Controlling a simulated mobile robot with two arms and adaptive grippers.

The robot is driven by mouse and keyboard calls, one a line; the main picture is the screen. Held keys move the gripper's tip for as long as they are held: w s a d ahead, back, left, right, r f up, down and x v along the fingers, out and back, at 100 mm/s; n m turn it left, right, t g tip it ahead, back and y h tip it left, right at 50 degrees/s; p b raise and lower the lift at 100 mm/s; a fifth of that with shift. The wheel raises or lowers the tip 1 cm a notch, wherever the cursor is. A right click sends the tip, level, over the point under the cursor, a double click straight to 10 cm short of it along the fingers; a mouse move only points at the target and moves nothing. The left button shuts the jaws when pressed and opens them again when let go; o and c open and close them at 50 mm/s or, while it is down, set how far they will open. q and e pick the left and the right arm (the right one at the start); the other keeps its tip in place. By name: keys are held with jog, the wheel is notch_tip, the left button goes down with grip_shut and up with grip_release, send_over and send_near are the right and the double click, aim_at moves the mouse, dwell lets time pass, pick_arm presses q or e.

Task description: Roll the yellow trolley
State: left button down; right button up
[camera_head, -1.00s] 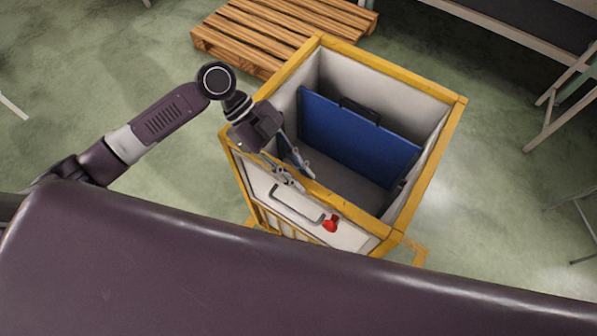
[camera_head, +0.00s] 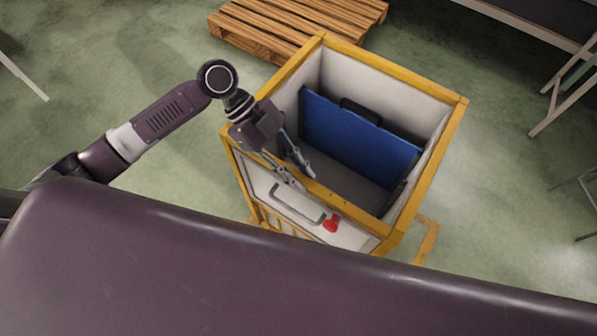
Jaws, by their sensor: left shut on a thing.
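The yellow trolley (camera_head: 431,178) is a deep, open-topped box with a yellow frame and pale walls, in the middle of the head view. A blue panel or case with a black handle (camera_head: 352,137) stands inside it. My left gripper (camera_head: 296,180) is shut on the trolley's near rim, one finger inside the box and one outside. A grey handle (camera_head: 297,205) and a red part (camera_head: 331,225) show on the trolley's near side, below the gripper. The lower part of the trolley is hidden by my own body. My right gripper is not in view.
A wooden pallet (camera_head: 290,24) lies on the green floor behind the trolley. A table or bench with pale metal legs (camera_head: 556,106) stands at the upper right. Thin metal legs (camera_head: 578,200) show at the right edge. Floor left and right of the trolley is clear.

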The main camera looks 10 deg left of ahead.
pick_arm(q)
jog(key=shift+s, duration=0.1)
dwell(0.4)
jog(key=c, duration=1.8)
grip_release()
jog(key=shift+o, duration=0.2)
jog(key=shift+a+r, duration=0.1)
jog(key=v, duration=1.2)
